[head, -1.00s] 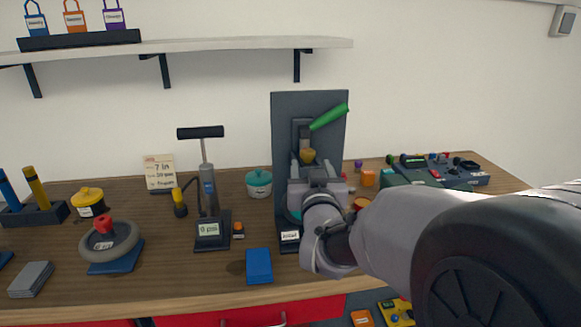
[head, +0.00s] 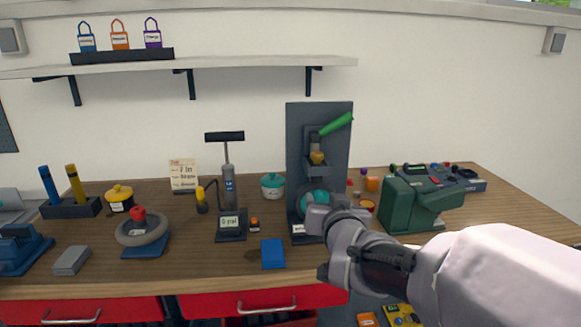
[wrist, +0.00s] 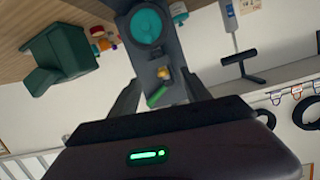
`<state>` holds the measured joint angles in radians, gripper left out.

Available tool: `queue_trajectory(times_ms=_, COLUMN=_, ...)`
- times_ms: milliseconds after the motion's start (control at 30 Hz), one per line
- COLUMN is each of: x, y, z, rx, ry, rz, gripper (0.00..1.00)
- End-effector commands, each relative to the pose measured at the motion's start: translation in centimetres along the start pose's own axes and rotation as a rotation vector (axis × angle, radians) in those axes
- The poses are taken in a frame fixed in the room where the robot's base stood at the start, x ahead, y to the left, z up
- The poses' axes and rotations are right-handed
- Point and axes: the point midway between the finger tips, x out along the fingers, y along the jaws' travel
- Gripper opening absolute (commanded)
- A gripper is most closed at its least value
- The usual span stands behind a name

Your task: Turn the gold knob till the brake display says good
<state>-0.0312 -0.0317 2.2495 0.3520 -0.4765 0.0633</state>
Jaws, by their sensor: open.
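A dark upright brake stand (head: 293,133) stands on the workbench with a green lever (head: 337,123) at its top. The gold knob (head: 317,157) sits just below the lever, and a teal disc (head: 314,203) is lower down. A small display (head: 299,229) is at the stand's foot; its word is too small to read surely. My gripper (head: 320,213) is low in front of the stand, below the knob and apart from it. In the wrist view its open fingers (wrist: 162,78) are empty, with the gold knob (wrist: 163,73) seen beyond them, between their tips.
A green machine (head: 405,203) stands right of the stand, with small coloured items (head: 372,184) behind. A pump (head: 229,188), a teal pot (head: 272,186) and a blue block (head: 272,254) are to the left. A shelf (head: 250,64) is above.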

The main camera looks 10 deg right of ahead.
Motion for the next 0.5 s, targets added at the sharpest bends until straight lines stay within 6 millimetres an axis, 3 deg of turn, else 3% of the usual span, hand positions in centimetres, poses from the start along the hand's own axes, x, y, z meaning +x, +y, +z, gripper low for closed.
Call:
queue_trajectory(times_ms=67, x=-6.0, y=-0.1, z=2.5, rx=0.078, ry=-0.183, rz=-0.020, gripper=0.56)
queue_trajectory(times_ms=200, x=-17.3, y=-0.2, z=10.0, rx=0.195, ry=-0.536, rz=-0.018, gripper=0.56)
queue_trajectory(times_ms=300, x=-23.2, y=-0.2, z=13.9, rx=0.251, ry=-0.703, rz=0.001, gripper=0.56)
queue_trajectory(times_ms=400, x=-26.7, y=-0.2, z=16.1, rx=0.287, ry=-0.799, rz=0.016, gripper=0.56)
queue_trajectory(times_ms=500, x=-27.9, y=-0.2, z=16.9, rx=0.300, ry=-0.836, rz=0.022, gripper=0.56)
